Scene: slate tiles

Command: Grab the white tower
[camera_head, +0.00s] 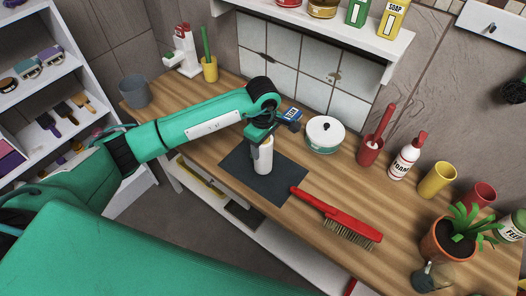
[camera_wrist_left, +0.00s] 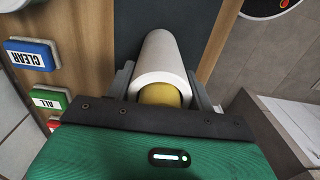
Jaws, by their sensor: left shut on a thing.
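A white roll (camera_head: 263,159) stands upright on a dark mat (camera_head: 238,176) on the wooden counter. The wrist view shows it as a white cylinder (camera_wrist_left: 164,56) with a yellow core at its near end. My left gripper (camera_head: 261,136) comes down on the roll from above. In the left wrist view, the fingers of my left gripper (camera_wrist_left: 163,88) lie on both sides of the roll, shut on it. The gripper hides the roll's top in the head view. My right gripper is not in view.
Close by are a blue-labelled block (camera_head: 291,115), a white lidded pot (camera_head: 325,134) and a red brush (camera_head: 338,217). A red holder (camera_head: 371,150), a foam bottle (camera_head: 404,160) and a plant (camera_head: 457,237) stand right. A shelf (camera_head: 325,34) hangs above the back.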

